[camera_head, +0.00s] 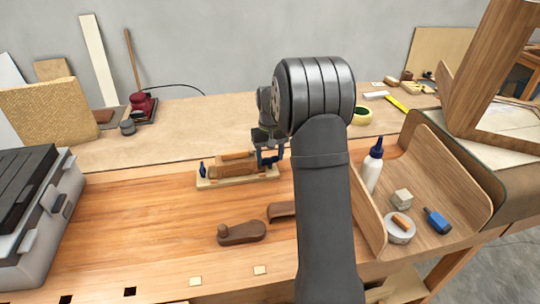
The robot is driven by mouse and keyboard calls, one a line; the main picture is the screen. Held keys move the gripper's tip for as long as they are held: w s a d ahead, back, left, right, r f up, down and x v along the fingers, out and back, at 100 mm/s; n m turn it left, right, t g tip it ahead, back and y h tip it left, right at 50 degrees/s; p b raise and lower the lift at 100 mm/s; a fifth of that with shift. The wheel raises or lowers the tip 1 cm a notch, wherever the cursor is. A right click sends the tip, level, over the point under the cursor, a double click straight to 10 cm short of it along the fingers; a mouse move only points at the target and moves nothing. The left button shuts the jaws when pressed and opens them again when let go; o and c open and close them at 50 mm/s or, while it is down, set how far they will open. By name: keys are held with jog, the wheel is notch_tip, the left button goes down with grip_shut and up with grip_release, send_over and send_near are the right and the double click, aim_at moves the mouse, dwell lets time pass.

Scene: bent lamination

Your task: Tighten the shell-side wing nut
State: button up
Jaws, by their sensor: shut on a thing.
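A wooden bending fixture (210,182) with a brown wooden form (232,165) on a pale base sits on the workbench, left of my arm. A blue wing nut (203,168) stands at its left end, clear of my gripper. My gripper (269,160) is at the fixture's right end, partly hidden by my own arm. Its jaws are low around the fixture's right-end fastener, shut on what appears to be the wing nut there. That nut is too small and covered to make out clearly, and I cannot tell how tight it is.
Two dark wooden pieces (241,232) lie in front of the fixture. A grey toolbox (40,215) stands at left. The bench's left middle is clear.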

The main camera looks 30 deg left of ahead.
aim_at(271, 157)
jog(key=shift+m, duration=0.6)
jog(key=o, duration=1)
jog(key=shift+s+a, duration=0.1)
notch_tip(271, 157, up, 8)
jog(key=shift+r, duration=0.1)
